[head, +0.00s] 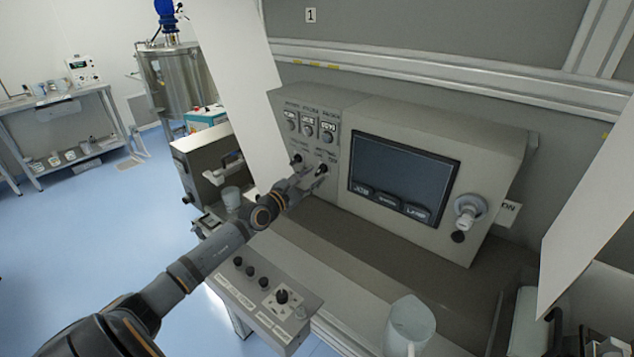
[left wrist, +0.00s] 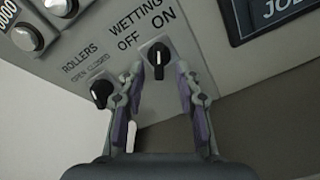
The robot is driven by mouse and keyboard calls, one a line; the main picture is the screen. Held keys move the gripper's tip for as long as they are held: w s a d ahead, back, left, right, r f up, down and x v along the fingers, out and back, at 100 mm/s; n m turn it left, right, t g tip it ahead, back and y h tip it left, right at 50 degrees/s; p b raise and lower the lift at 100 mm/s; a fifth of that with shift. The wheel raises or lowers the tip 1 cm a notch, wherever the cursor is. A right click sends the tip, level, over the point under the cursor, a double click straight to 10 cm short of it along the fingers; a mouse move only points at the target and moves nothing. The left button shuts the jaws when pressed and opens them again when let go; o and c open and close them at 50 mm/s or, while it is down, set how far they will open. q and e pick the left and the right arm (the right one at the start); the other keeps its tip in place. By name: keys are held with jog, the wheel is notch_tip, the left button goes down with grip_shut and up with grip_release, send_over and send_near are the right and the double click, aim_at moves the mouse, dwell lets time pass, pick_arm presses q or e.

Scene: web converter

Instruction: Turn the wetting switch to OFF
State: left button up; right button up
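The wetting switch (left wrist: 159,54) is a black rotary knob with a white line on the grey control panel. Its label reads WETTING, with OFF to the left and ON above in the left wrist view. The white line stands about upright in that picture, towards ON. In the head view the switch (head: 322,169) is just beyond my left gripper (head: 308,181). In the left wrist view my left gripper (left wrist: 160,72) is open, with its fingertips on either side of the knob's lower part. I cannot tell whether they touch it. My right gripper is not in view.
The similar ROLLERS knob (left wrist: 101,93) sits close to the left finger. A dark screen (head: 403,178) is right of the switches, and counters (head: 309,126) are above. A small button box (head: 263,297) lies below my left arm. A white jug (head: 409,327) stands at the front.

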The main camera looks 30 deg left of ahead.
pick_arm(q)
jog(key=shift+w+d+r, duration=0.1)
jog(key=shift+w, duration=1.15)
grip_shut()
